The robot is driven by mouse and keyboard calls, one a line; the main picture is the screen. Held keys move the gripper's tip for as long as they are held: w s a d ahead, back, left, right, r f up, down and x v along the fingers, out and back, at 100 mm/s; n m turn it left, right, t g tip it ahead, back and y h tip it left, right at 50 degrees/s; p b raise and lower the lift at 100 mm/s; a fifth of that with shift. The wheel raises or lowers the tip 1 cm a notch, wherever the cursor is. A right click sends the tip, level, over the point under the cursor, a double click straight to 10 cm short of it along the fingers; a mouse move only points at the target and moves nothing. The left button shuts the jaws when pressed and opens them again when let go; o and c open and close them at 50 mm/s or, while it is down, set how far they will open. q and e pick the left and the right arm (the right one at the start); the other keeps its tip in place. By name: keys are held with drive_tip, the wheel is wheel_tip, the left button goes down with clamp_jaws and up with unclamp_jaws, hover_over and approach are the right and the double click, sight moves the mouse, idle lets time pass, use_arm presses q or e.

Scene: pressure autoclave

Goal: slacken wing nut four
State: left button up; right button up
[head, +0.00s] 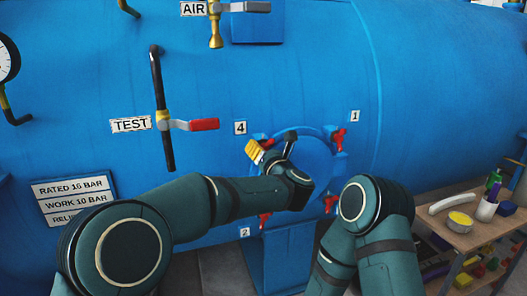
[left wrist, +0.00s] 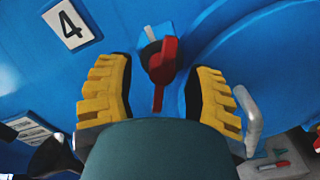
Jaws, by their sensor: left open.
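Wing nut four is a red nut (left wrist: 162,62) below and right of the "4" label (left wrist: 68,24) in the left wrist view. In the head view, wing nut four (head: 266,141) is partly hidden at the upper left of the round blue door (head: 312,158). My left gripper (head: 257,150) has ribbed yellow fingers and is at that nut. In the left wrist view, my left gripper (left wrist: 157,80) is open, with one finger on each side of the nut and gaps between. My right arm is bent at the lower right of the head view; its gripper is not seen.
Other red wing nuts sit at the door's upper right (head: 339,138), lower right (head: 330,203) and lower left (head: 264,220). A red-handled TEST valve (head: 203,125) juts out above my left arm. A wooden cart (head: 472,238) with small items stands at right.

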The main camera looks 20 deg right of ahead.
use_arm(q)
drive_tip(key=s, duration=0.7)
drive_tip(key=shift+d, duration=0.1)
drive_tip(key=a+f+m+g+h, duration=0.1)
drive_tip(key=a+f+m+g, duration=0.1)
drive_tip(key=a+f+m, duration=0.55)
drive_tip(key=a+f+m+g+h, duration=0.2)
drive_tip(key=a+f+m, duration=0.15)
drive_tip(key=f, duration=0.75)
drive_tip(key=a+f+m+g+h, duration=0.15)
drive_tip(key=a+f+m, duration=0.35)
drive_tip(key=f, duration=0.5)
drive_tip(key=s+a+f+m+g, duration=0.5)
drive_tip(key=s+a+f+m, duration=0.1)
drive_tip(key=s, duration=0.7)
drive_tip(key=s+a+f+m+g, duration=0.5)
drive_tip(key=s+a+f, duration=0.3)
drive_tip(key=s+f, duration=0.3)
drive_tip(key=shift+s+m+g, duration=0.35)
drive_tip(key=shift+s+m, duration=0.45)
drive_tip(key=shift+s, duration=0.15)
